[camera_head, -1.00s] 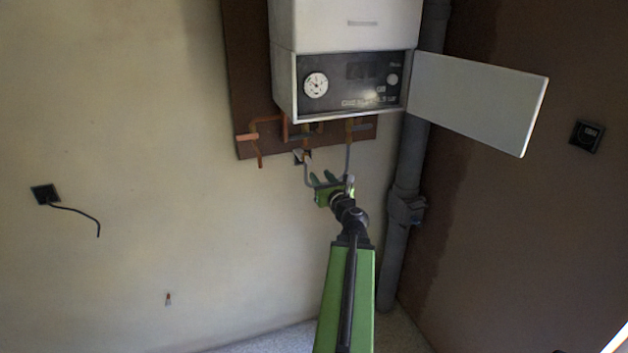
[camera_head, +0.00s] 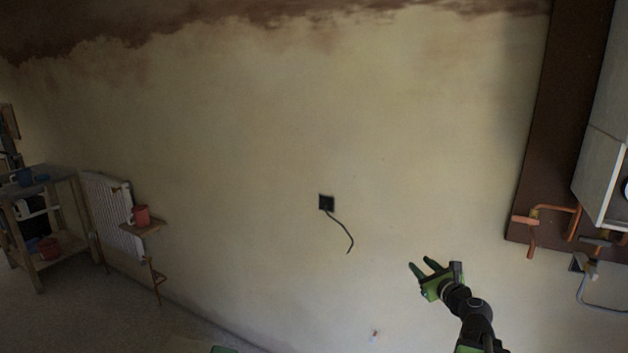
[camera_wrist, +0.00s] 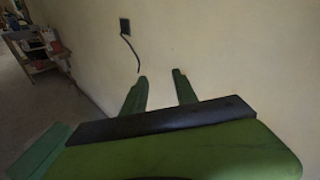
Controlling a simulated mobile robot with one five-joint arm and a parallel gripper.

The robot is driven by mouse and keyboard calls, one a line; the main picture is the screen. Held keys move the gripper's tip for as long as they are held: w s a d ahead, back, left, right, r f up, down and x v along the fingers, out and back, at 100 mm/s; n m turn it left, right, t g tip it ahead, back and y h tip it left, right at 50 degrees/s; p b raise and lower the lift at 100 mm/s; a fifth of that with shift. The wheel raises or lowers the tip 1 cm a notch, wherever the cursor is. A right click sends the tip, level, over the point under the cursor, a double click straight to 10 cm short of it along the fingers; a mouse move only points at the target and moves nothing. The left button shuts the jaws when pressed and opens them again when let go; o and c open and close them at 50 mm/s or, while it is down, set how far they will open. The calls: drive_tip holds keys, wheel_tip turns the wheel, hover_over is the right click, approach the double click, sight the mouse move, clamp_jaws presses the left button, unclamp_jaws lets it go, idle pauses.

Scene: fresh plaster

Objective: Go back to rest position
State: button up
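My gripper (camera_head: 421,266) is raised in front of the bare plaster wall, at the lower right of the head view. Its two green fingers are apart with nothing between them. In the wrist view the open fingers (camera_wrist: 160,82) point toward the pale wall. My arm reaches up from the bottom edge of the head view.
A black wall socket (camera_head: 326,203) with a dangling cable is left of my gripper. The boiler (camera_head: 603,150) and copper pipes (camera_head: 556,211) are at the right. A red mug (camera_head: 140,215) stands on a small shelf by a radiator (camera_head: 108,210). A workbench (camera_head: 45,180) stands far left.

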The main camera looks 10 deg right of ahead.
drive_tip(key=s+a+f+n+g+y, duration=0.15)
drive_tip(key=a+f+n+g, duration=0.35)
drive_tip(key=a, duration=0.6)
drive_tip(key=s+a+f+n+g+y, duration=0.1)
drive_tip(key=a+f+n+y, duration=0.15)
drive_tip(key=a+n, duration=0.6)
drive_tip(key=s+a+f+n+g+y, duration=0.1)
drive_tip(key=a+f+n+g, duration=0.3)
drive_tip(key=a, duration=0.9)
drive_tip(key=s+a+f+n+g+h, duration=0.1)
drive_tip(key=s+a+f+n+g, duration=0.1)
drive_tip(key=s+f+n, duration=0.25)
drive_tip(key=s+d+f+n+g+h, duration=0.4)
drive_tip(key=s+d+n+h, duration=0.1)
drive_tip(key=s+d+n, duration=0.4)
drive_tip(key=shift+f+n, duration=0.2)
drive_tip(key=shift+n, duration=0.4)
drive_tip(key=shift+d, duration=0.1)
